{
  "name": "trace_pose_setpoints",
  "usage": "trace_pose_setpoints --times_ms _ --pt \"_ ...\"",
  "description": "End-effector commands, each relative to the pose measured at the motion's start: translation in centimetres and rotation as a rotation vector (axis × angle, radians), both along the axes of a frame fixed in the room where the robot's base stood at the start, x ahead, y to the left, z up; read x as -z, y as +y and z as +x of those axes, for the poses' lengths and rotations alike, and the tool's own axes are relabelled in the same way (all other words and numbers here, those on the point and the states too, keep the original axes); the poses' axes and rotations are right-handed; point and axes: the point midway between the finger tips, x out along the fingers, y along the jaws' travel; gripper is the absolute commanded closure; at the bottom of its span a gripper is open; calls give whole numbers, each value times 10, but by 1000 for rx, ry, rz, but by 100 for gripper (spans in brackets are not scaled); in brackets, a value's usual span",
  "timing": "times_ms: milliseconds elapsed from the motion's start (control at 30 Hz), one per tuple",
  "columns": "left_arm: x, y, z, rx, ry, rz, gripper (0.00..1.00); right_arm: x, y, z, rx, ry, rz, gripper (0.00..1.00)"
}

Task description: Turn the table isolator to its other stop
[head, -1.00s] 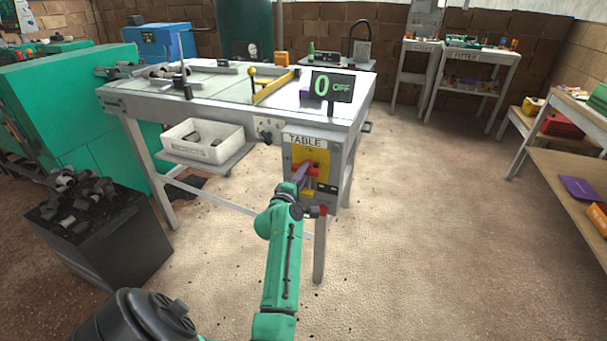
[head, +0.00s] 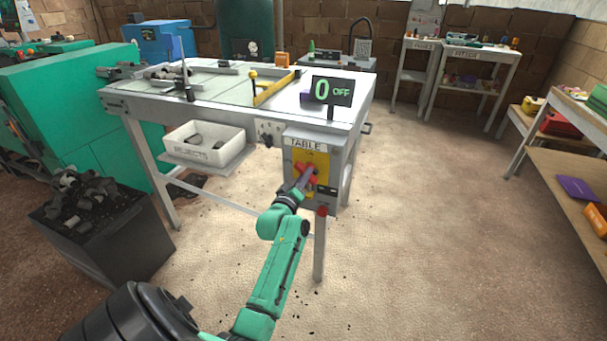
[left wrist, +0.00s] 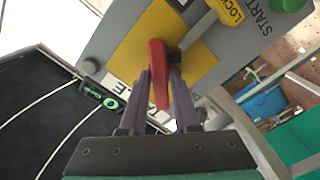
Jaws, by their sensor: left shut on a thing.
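The table isolator is a red handle on a yellow plate (head: 322,160) on the grey box under the sign TABLE, at the table's front right corner. The red handle (left wrist: 158,72) shows large in the left wrist view, with the yellow plate behind it. My left gripper (head: 304,180) is at the handle, its purple fingers (left wrist: 160,90) one on each side of it, shut on it. The fingers and wrist hide part of the handle in the head view. The display (head: 332,91) above the table reads 0 OFF. My right gripper is not in view.
A white bin (head: 204,143) sits on a shelf left of the box. A dark crate of scraps (head: 95,225) stands at the lower left. A yellow lock tag (left wrist: 229,12) and a green button (left wrist: 287,4) are near the handle. The floor at right is clear.

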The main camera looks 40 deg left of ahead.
Motion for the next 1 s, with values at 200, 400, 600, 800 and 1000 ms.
trace_pose_setpoints --times_ms 200,400,600,800,1000 --pt "-6 0 1 0 62 198 100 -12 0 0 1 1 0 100" --pt "-5 0 1 -1 123 376 100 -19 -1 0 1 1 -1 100" --pt "-5 0 1 -2 181 545 100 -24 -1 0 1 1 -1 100" --pt "-5 0 1 -3 226 677 100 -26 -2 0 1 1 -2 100" --pt "-5 0 1 -4 256 763 100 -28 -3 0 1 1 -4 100"
